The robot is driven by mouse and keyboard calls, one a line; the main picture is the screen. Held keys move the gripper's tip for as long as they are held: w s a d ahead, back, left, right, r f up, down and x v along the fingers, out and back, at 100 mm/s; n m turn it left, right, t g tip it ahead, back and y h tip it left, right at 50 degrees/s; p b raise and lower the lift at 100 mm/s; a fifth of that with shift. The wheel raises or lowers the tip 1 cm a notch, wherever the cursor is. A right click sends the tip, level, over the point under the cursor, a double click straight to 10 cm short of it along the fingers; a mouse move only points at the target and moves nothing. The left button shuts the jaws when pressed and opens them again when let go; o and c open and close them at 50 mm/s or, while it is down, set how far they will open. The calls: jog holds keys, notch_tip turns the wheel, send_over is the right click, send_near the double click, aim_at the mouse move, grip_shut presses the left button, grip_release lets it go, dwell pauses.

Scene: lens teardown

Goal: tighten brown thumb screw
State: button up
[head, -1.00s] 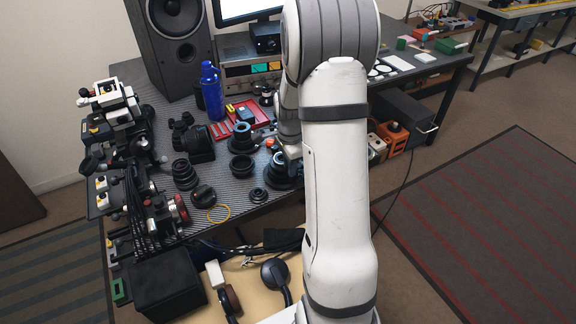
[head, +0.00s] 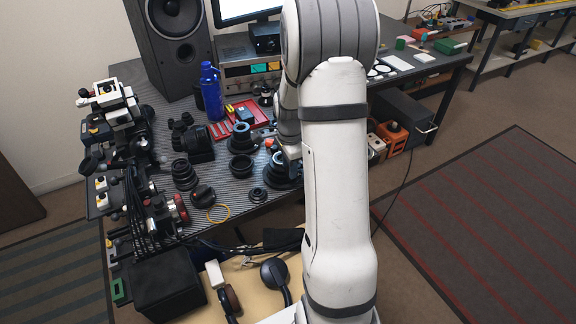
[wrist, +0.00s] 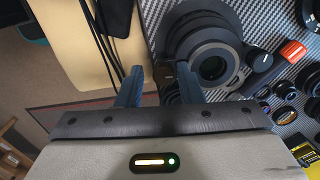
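The brown thumb screw (wrist: 164,73) shows in the wrist view as a small dark brown knob at the edge of a round black lens mount (wrist: 207,52). My gripper (wrist: 159,84) has its two blue fingers apart, one on each side of the screw. A gap shows between the left finger and the screw; the right finger is close to it, and I cannot tell if it touches. In the head view the mount (head: 281,180) stands near the table's front edge, partly behind my arm. The screw and fingertips are hidden there.
A black knob (wrist: 259,60) and an orange-red knob (wrist: 292,51) lie to the right in the wrist view. Several lens parts crowd the table, with a black ring (head: 241,167) left of the mount. A blue bottle (head: 212,92) stands farther back.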

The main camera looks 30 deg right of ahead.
jog(key=shift+w+r, duration=0.15)
jog(key=shift+w, duration=0.1)
jog(key=shift+w+r+p, duration=0.1)
jog(key=shift+r+p, duration=0.3)
jog(key=shift+r, duration=0.05)
jog(key=r+p, duration=0.1)
jog(key=r, duration=0.1)
jog(key=r+p, duration=0.3)
jog(key=r, duration=0.2)
jog(key=shift+s+p, duration=0.3)
jog(key=shift+p, duration=0.05)
